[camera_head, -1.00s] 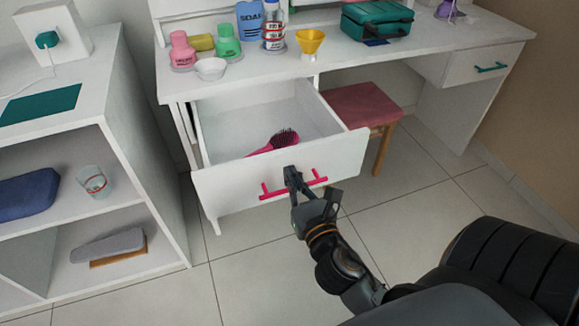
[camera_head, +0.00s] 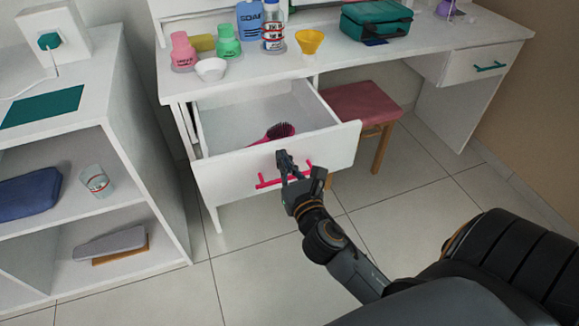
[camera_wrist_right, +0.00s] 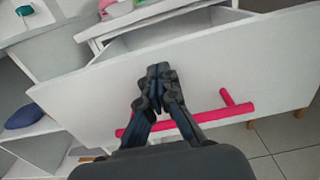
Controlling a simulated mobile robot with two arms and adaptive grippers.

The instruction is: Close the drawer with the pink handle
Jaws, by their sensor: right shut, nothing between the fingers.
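The white drawer (camera_head: 228,178) is pulled part way out from under the white desk. Its front carries a pink bar handle (camera_head: 266,184), which also shows in the right wrist view (camera_wrist_right: 236,112). A pink hairbrush (camera_head: 272,133) lies inside the drawer. My right gripper (camera_head: 283,157) is shut and empty, with its fingertips at the drawer front, just above the handle. In the right wrist view the closed fingertips (camera_wrist_right: 158,72) are against or very near the white panel; exact contact cannot be told. My left gripper is not in view.
Bottles, a white bowl (camera_head: 211,69), a yellow funnel (camera_head: 309,42) and a green case (camera_head: 376,20) stand on the desk. A stool with a red seat (camera_head: 358,99) is right of the drawer. A second drawer with a green handle (camera_head: 490,66) is shut. White shelves (camera_head: 135,130) stand at left.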

